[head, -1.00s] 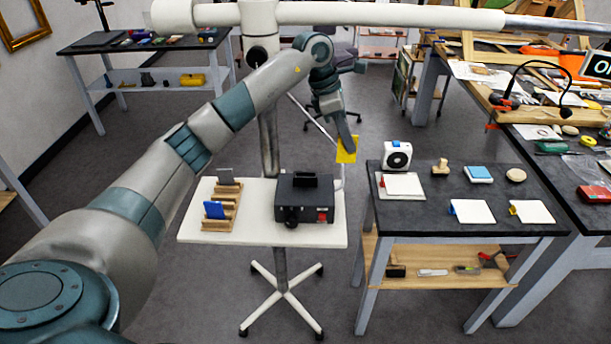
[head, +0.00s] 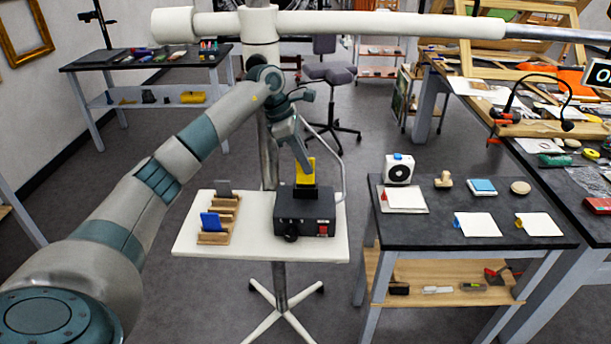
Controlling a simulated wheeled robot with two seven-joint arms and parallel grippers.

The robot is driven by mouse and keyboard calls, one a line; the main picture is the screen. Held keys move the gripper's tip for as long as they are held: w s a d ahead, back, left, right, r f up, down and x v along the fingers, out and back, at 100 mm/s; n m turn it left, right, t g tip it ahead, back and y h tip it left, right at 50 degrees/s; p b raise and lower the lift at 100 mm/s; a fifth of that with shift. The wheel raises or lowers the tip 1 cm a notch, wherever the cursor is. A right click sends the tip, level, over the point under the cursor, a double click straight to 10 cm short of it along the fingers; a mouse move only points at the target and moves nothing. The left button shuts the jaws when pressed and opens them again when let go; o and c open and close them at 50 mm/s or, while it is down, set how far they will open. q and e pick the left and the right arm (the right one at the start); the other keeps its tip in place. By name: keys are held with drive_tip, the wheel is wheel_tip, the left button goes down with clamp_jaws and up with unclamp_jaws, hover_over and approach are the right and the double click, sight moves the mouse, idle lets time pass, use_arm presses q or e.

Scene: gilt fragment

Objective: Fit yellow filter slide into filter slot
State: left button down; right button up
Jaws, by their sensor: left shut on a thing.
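The yellow filter slide (head: 305,172) is held upright by my left gripper (head: 304,160), which is shut on it. The slide stands directly over the black box (head: 305,214) with the raised filter slot (head: 305,192) on its top. The slide's lower edge meets the slot's top in the picture; I cannot tell whether it is inside the slot or just above or behind it. The box sits on the right half of a white stand top (head: 258,250). My right gripper is not in view.
A wooden rack (head: 222,222) left of the box holds a blue slide (head: 210,221) and a grey slide (head: 223,187). A dark table (head: 440,224) with cards and small objects stands to the right. A pole and white horizontal bar (head: 390,24) stand behind.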

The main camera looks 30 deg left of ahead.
sight(311, 184)
use_arm(q)
drive_tip(key=shift+f, duration=0.1)
drive_tip(key=shift+f+b, duration=0.95)
drive_tip(key=shift+f, duration=0.95)
drive_tip(key=shift+f, duration=0.2)
drive_tip(key=c, duration=1.9)
unclamp_jaws()
drive_tip(key=shift+c, duration=0.2)
drive_tip(key=shift+r, duration=0.25)
